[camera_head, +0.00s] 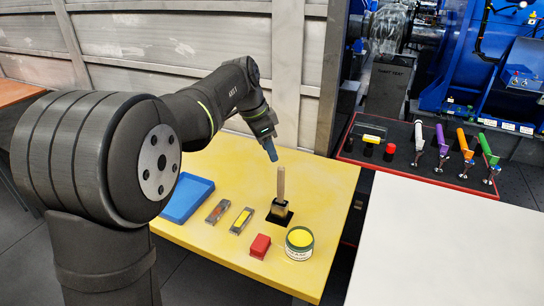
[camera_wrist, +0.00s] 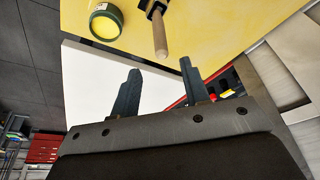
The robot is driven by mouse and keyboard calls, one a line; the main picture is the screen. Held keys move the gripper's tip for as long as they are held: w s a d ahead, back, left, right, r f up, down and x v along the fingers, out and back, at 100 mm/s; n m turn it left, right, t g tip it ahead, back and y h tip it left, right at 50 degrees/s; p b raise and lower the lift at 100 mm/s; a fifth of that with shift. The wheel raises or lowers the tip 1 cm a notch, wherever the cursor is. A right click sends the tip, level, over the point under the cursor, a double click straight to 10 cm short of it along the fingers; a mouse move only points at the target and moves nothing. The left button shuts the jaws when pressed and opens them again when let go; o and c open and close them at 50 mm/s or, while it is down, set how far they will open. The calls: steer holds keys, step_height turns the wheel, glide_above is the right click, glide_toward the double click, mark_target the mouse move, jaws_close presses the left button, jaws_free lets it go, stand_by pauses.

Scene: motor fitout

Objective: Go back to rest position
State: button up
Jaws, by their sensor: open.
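My gripper (camera_head: 271,150) is in the air above the yellow table (camera_head: 331,185), over its back part. In the wrist view my gripper (camera_wrist: 158,82) shows two dark fingers spread apart with nothing between them. A brush with a wooden handle (camera_head: 281,183) stands upright in a dark holder (camera_head: 280,212) on the table, below my gripper and apart from it. The handle also shows in the wrist view (camera_wrist: 160,38), beyond the fingertips.
On the yellow table are a blue tray (camera_head: 186,198), two small grey-framed items (camera_head: 241,220), a red block (camera_head: 260,246) and a yellow-topped tin (camera_head: 299,242). A white table (camera_head: 440,245) stands to the right. Behind it a dark red-edged tray (camera_head: 440,178) holds several coloured tools.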

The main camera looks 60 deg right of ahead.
mark_target(280, 167)
stand_by(0.3)
steer(key=x, duration=1.1)
steer(key=shift+s+f, duration=0.15)
steer(key=shift+f, duration=0.25)
steer(key=shift+d+r, duration=0.1)
steer(key=shift+r, duration=1.75)
